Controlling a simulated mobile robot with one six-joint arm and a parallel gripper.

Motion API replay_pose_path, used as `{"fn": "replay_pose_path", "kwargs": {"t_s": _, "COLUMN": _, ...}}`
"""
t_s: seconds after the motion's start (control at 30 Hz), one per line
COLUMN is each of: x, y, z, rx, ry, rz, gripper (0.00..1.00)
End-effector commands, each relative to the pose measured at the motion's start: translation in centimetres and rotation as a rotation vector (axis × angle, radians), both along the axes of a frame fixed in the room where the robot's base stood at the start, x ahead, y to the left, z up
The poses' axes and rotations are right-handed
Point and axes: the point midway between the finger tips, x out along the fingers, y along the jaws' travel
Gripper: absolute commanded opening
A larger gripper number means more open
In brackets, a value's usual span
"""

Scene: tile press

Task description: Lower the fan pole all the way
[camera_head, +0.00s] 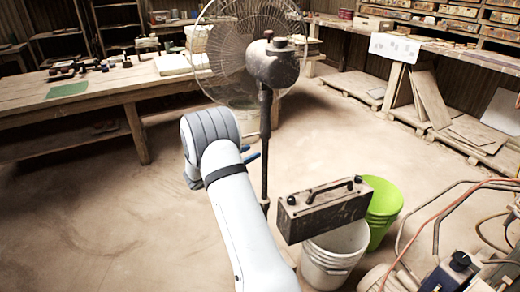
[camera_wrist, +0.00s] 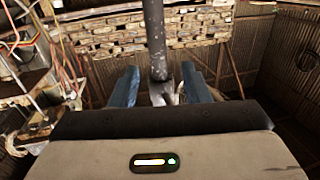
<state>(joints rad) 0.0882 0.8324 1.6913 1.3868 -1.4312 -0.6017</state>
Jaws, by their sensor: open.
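The standing fan (camera_head: 228,52) has a round wire cage and a dark motor housing (camera_head: 272,62) at the top. My gripper (camera_head: 250,154) is at about mid-height of the pole, largely hidden behind my arm, with blue fingertips showing beside the pole. In the wrist view my gripper (camera_wrist: 160,84) is open, one blue finger on each side of the pole (camera_wrist: 154,35). Gaps show on both sides, and a paler metal part sits low between the fingers.
A dark metal box (camera_head: 325,210) with a handle, a white bucket (camera_head: 335,255) and a green bucket (camera_head: 384,205) stand right of the pole. Hoses and machinery are at lower right. A wooden workbench (camera_head: 70,95) stands at left. The floor at left is clear.

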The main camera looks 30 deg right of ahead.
Motion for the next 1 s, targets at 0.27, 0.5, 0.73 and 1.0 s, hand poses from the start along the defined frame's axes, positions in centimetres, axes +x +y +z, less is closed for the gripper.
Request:
{"fn": "replay_pose_path", "kwargs": {"t_s": 0.27, "x": 0.2, "y": -3.0, "z": -0.3, "rx": -0.009, "ry": 0.003, "rz": -0.019, "gripper": 0.43}}
{"fn": "replay_pose_path", "kwargs": {"t_s": 0.5, "x": 0.8, "y": -6.2, "z": -0.3, "rx": -0.01, "ry": 0.004, "rz": -0.011, "gripper": 0.43}}
{"fn": "replay_pose_path", "kwargs": {"t_s": 0.73, "x": 1.1, "y": -7.2, "z": -0.2, "rx": -0.009, "ry": 0.003, "rz": -0.008, "gripper": 0.43}}
{"fn": "replay_pose_path", "kwargs": {"t_s": 1.0, "x": 1.1, "y": -7.2, "z": -0.2, "rx": -0.009, "ry": 0.003, "rz": -0.007, "gripper": 0.36}}
